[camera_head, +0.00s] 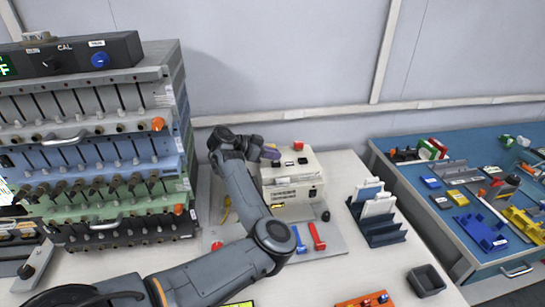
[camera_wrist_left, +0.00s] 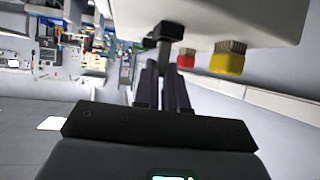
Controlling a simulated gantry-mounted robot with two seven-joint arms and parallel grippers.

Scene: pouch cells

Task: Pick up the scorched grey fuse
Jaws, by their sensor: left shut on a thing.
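My left gripper (camera_head: 268,153) is at the upper left edge of the beige instrument (camera_head: 292,194), with its arm reaching up from the bottom left. In the left wrist view its two dark fingers (camera_wrist_left: 163,80) are close together and shut on a small dark grey piece (camera_wrist_left: 168,30), which I take to be the scorched fuse. This piece is right by the pale instrument housing (camera_wrist_left: 225,12); I cannot tell whether it touches it. Scorch marks cannot be made out. In the head view the fuse is too small or hidden to tell. My right gripper is not in view.
A tall rack of modules (camera_head: 95,150) stands at the left. A red knob (camera_wrist_left: 186,58) and a yellow knob (camera_wrist_left: 228,58) stick out near the fingers. A dark blue slotted stand (camera_head: 378,225) and a dark bin (camera_head: 427,280) stand right; a blue bench (camera_head: 440,215) lies beyond.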

